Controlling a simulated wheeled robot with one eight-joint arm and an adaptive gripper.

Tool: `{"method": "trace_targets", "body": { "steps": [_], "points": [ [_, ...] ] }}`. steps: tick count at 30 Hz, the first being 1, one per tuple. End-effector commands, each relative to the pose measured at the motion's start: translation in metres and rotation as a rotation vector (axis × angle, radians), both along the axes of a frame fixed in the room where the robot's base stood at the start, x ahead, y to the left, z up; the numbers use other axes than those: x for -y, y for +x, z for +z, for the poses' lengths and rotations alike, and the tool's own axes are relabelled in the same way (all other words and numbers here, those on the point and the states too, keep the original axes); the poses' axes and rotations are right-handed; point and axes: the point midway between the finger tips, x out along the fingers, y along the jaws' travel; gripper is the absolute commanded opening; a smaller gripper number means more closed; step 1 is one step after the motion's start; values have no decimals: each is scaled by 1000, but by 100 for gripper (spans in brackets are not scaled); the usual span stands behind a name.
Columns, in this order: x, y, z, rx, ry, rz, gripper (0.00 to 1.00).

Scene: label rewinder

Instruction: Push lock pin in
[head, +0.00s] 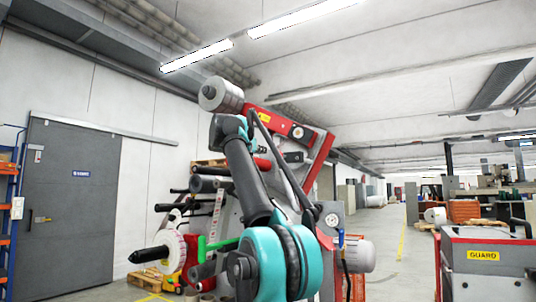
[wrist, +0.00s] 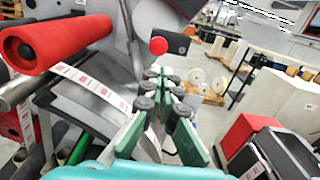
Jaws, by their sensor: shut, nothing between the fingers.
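My gripper (wrist: 161,88) shows in the wrist view as green fingers with dark round pads. The fingers are shut with nothing held. Just beyond the fingertips, a red round knob (wrist: 158,46) stands out at a dark block (wrist: 178,42) on the machine; it may be the lock pin, but I cannot tell for sure. The fingertips appear below the knob and apart from it. In the head view, the label rewinder (head: 314,161) stands behind my arm, which hides part of it, and I cannot make out the gripper or the pin there.
A red roller (wrist: 55,45) and a printed label strip (wrist: 90,84) lie left of the fingers in the wrist view. A red and grey machine marked GUARD (head: 483,256) stands at the right in the head view. The aisle (head: 400,262) between is open floor.

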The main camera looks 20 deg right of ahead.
Motion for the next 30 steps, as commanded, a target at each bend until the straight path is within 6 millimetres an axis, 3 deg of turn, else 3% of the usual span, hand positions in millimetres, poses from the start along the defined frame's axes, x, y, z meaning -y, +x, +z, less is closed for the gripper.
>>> {"method": "trace_targets", "body": {
  "steps": [3, 9, 27, 30],
  "points": [
    [-17, -12, 0, 0, 0, 3, 0],
    [-31, -23, 0, 0, 0, 1, 0],
    [-32, -25, -1, 0, 1, 0, 0],
    [-31, -23, -12, 14, 36, -4, 0]
  ]
}}
